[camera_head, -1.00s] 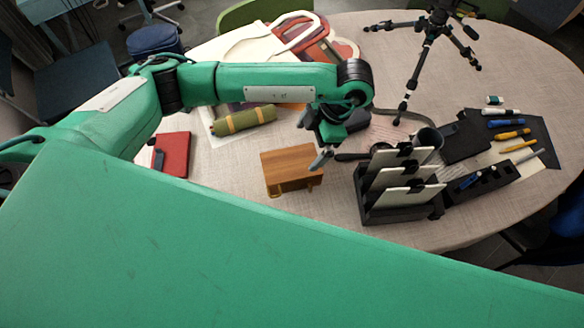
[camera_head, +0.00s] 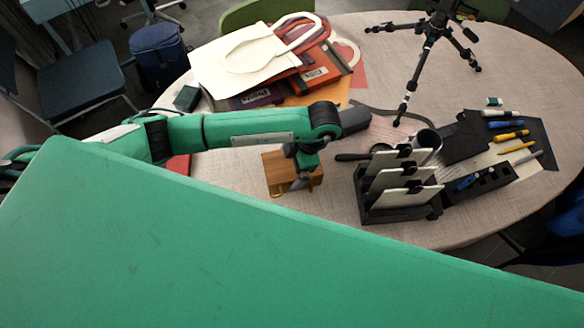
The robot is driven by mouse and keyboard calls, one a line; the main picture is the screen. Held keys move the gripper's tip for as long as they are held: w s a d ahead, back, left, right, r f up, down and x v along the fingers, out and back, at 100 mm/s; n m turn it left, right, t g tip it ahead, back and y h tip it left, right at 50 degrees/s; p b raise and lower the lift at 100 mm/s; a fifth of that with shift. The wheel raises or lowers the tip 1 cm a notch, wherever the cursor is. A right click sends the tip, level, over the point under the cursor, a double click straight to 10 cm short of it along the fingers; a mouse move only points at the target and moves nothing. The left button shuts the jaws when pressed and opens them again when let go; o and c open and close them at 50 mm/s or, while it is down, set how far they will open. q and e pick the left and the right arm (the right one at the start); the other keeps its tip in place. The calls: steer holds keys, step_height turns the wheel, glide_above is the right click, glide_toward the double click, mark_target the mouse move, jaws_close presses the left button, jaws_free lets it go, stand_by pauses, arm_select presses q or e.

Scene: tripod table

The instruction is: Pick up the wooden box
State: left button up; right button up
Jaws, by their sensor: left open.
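The wooden box (camera_head: 274,172) is a small brown box standing on the table, left of the black rack. My left arm reaches in from the left, and my left gripper (camera_head: 298,182) is at the right part of the box, pointing down. Its fingers overlap the box in the picture and are open. I cannot tell whether they touch it. The gripper and wrist hide part of the box's top and right side. My right gripper is not in view.
A black rack (camera_head: 400,214) with white panels stands close right of the box. A tripod (camera_head: 418,70), dark mug (camera_head: 429,139), pens and a black tray (camera_head: 485,184) are farther right. Bags (camera_head: 245,58) lie at the back. A large green part covers the lower picture.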

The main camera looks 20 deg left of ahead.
arm_select(q)
steer(key=shift+s+a+f, duration=0.15)
steer(key=shift+a+f, duration=0.05)
steer(key=shift+f, duration=0.45)
steer(key=shift+r, duration=0.1)
steer(key=c, duration=1.4)
steer(key=shift+o, duration=0.2)
steer(key=shift+r, duration=0.1)
